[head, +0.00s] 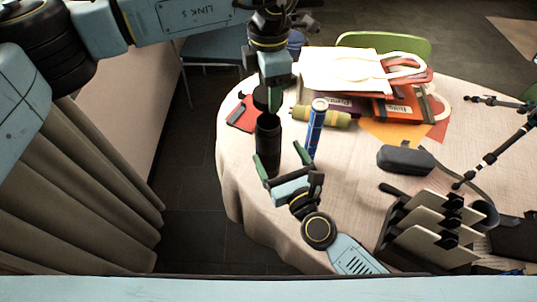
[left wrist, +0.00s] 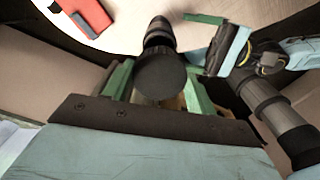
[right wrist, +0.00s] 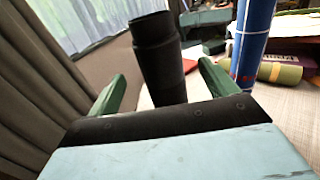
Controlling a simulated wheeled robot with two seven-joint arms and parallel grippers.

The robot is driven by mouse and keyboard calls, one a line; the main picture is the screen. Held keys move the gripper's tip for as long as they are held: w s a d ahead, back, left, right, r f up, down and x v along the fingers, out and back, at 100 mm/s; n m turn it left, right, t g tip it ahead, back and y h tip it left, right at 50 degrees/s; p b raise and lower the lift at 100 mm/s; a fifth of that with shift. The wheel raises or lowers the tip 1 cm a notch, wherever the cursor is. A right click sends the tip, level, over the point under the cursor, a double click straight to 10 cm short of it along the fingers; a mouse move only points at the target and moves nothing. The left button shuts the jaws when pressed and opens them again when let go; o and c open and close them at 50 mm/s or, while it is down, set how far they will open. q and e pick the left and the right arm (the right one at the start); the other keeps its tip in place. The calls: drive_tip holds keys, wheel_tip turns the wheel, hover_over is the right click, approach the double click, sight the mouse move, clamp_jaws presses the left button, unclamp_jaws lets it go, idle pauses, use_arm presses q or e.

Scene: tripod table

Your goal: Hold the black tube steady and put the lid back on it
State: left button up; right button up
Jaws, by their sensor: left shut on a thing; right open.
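The black tube (head: 268,150) stands upright on the table near its left edge. In the right wrist view the tube (right wrist: 160,65) rises beyond and between the open fingers, with its top uncovered. My right gripper (head: 281,160) is open, close to the tube's lower part; I cannot tell whether it touches. My left gripper (head: 271,97) is shut on the round black lid (head: 261,98) and holds it just above the tube's top. In the left wrist view the lid (left wrist: 160,75) sits between the fingers, hiding part of the tube (left wrist: 158,38).
Behind are a yellow-green roll (head: 322,116), a red item (head: 243,113) and stacked bags (head: 345,72). A dark case (head: 405,159), a rack (head: 425,230) and a tripod (head: 490,158) lie to the right.

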drive_tip(key=x, duration=0.8)
drive_tip(key=shift+s, duration=0.1)
drive_tip(key=c, duration=1.5)
use_arm(q)
hover_over(269, 115)
drive_tip(key=s, duration=0.3)
drive_tip(key=shift+w+f, duration=0.15)
drive_tip(key=shift+f, duration=1.15)
drive_tip(key=shift+w+f, duration=0.1)
drive_tip(key=shift+f, duration=1.15)
drive_tip(key=shift+f, duration=0.85)
drive_tip(key=shift+f, duration=0.55)
